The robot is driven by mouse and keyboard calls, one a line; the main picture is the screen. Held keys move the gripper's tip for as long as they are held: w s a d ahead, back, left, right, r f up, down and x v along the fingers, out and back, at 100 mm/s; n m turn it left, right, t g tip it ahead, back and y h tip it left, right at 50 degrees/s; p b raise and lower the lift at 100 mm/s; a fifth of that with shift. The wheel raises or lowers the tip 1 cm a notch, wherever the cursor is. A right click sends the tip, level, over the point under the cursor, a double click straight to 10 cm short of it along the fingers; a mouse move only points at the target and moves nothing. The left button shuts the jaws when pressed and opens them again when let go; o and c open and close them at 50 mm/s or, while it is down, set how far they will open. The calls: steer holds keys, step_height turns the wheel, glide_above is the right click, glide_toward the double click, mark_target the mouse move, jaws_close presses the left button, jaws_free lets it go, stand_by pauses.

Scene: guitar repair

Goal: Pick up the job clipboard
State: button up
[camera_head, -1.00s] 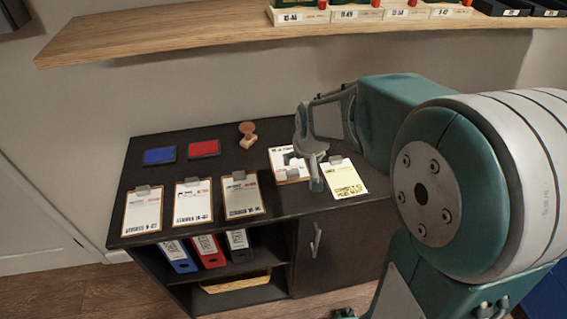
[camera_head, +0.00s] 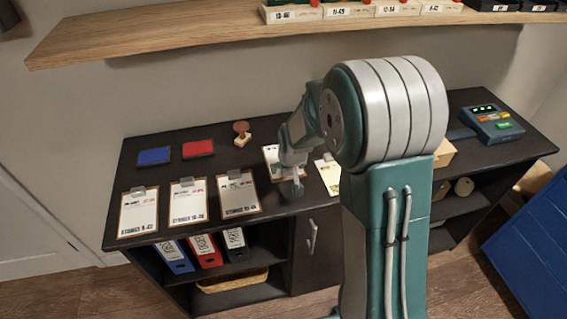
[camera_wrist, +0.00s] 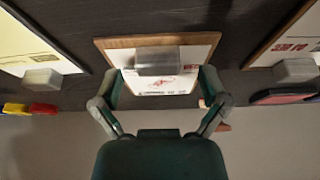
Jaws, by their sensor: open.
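Several clipboards lie on the dark cabinet top. The clipboard with white paper nearest my gripper (camera_head: 271,154) is partly hidden by my arm in the head view. In the wrist view this clipboard (camera_wrist: 120,42) is centred, with its grey clip toward me. My gripper (camera_head: 298,187) is open and empty over the cabinet top. In the wrist view the fingers (camera_wrist: 160,78) spread on either side of the clip end. I cannot tell whether they touch the board. A clipboard with yellow paper (camera_head: 329,176) lies just right. Which one is the job clipboard is not readable.
Three more clipboards (camera_head: 188,203) lie at the left. Behind them are a blue pad (camera_head: 154,156), a red pad (camera_head: 198,149) and a wooden stamp (camera_head: 242,133). A device with lit buttons (camera_head: 492,124) stands at the right. A wooden shelf (camera_head: 180,43) hangs above.

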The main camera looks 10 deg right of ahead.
steer(key=shift+w+f, duration=0.15)
steer(key=shift+f, duration=0.2)
steer(key=shift+c, duration=0.3)
jaws_close()
steer(key=shift+r, duration=0.35)
step_height(320, 180, up, 2)
steer(key=shift+r, duration=0.1)
steer(key=s+d+r, duration=0.1)
steer(key=s+r, duration=0.9)
steer(key=s, duration=0.4)
steer(key=shift+d, duration=0.25)
